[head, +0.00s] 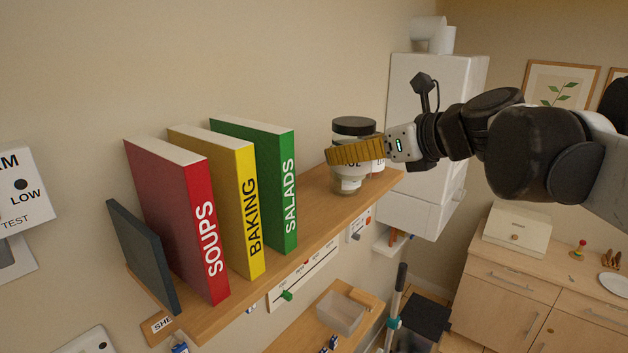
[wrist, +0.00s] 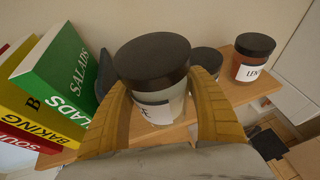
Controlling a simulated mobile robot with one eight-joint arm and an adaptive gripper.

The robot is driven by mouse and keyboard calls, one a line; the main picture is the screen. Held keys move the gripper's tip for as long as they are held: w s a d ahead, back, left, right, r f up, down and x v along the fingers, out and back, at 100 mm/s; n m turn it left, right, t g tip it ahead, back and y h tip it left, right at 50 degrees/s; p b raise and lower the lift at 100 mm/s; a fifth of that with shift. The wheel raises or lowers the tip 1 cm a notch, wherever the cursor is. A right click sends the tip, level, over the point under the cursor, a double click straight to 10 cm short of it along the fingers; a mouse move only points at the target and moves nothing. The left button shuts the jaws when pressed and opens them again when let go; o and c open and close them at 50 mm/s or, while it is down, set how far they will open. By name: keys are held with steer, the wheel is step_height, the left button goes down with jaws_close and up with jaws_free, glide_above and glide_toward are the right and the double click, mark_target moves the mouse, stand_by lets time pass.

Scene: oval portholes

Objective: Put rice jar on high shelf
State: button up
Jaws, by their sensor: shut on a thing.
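The rice jar (head: 354,125) has a dark lid, clear sides and a white label that is partly hidden; in the wrist view (wrist: 152,60) only a letter or so of the label shows. My gripper (head: 336,154) comes from the right, and its yellow-brown ribbed fingers are shut around the jar's sides below the lid. The jar is upright at the right end of the wooden high shelf (head: 308,210). Its base appears at the shelf surface, but I cannot tell whether it bears weight there.
Soups (head: 185,215), baking (head: 225,195) and green salads books (head: 262,180) stand to the left, beside a dark bookend (head: 142,255). A lentil jar (wrist: 252,60) and another dark-lidded jar (wrist: 206,62) stand close to the held jar.

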steer(key=w+a+f, duration=0.1)
steer(key=a, duration=0.1)
steer(key=w+a+f+p, duration=0.1)
steer(key=w+a+f, duration=0.1)
steer(key=a, duration=0.1)
steer(key=w+a+f, duration=0.2)
steer(key=shift+a+f, duration=0.15)
steer(key=shift+f+p, duration=0.6)
steer(key=shift+f, duration=1.4)
steer(key=shift+s, duration=0.1)
steer(key=o, duration=1.4)
steer(key=shift+f, duration=0.1)
